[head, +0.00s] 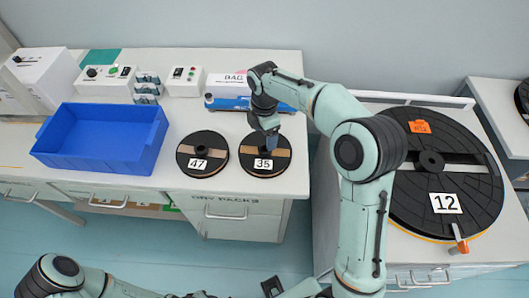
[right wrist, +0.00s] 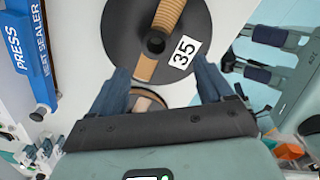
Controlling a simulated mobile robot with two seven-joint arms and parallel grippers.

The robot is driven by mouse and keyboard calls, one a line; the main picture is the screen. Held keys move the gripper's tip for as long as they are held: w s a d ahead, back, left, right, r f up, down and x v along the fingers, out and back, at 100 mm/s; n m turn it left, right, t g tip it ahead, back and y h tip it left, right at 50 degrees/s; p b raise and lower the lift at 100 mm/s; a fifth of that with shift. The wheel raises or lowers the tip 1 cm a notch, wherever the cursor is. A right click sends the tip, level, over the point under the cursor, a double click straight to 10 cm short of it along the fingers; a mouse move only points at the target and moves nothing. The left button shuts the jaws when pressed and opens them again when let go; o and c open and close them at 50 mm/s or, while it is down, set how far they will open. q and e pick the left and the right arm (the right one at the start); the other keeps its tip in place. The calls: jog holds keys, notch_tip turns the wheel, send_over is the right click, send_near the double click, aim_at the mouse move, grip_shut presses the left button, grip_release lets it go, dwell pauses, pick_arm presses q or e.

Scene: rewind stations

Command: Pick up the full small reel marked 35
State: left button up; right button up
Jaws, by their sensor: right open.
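The small reel marked 35 (head: 283,163) lies flat on the white bench, a dark disc with a tan wound band and a raised hub. It also fills the top of the right wrist view (right wrist: 193,22), its label beside the dark hub. My right gripper (head: 270,142) is just above this reel, over its hub area. In the right wrist view its two blue fingers (right wrist: 165,80) are spread wide, with nothing between them, and the hub lies beyond the tips. My left arm crosses the bottom edge of the head view; its fingers cannot be made out.
A similar reel marked 47 (head: 187,168) lies close on the left. A blue bin (head: 60,158) stands further left. A blue heat sealer (head: 229,103) stands behind; it also shows in the right wrist view (right wrist: 30,55). A big reel marked 12 (head: 470,180) sits on the right station.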

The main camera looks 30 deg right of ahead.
aim_at(255, 158)
jog(key=f, duration=0.5)
jog(key=d+f, duration=0.1)
jog(key=f, duration=0.1)
jog(key=shift+w+f, duration=0.2)
jog(key=shift+w, duration=0.05)
jog(key=shift+r, duration=0.1)
grip_shut()
jog(key=shift+r, duration=0.1)
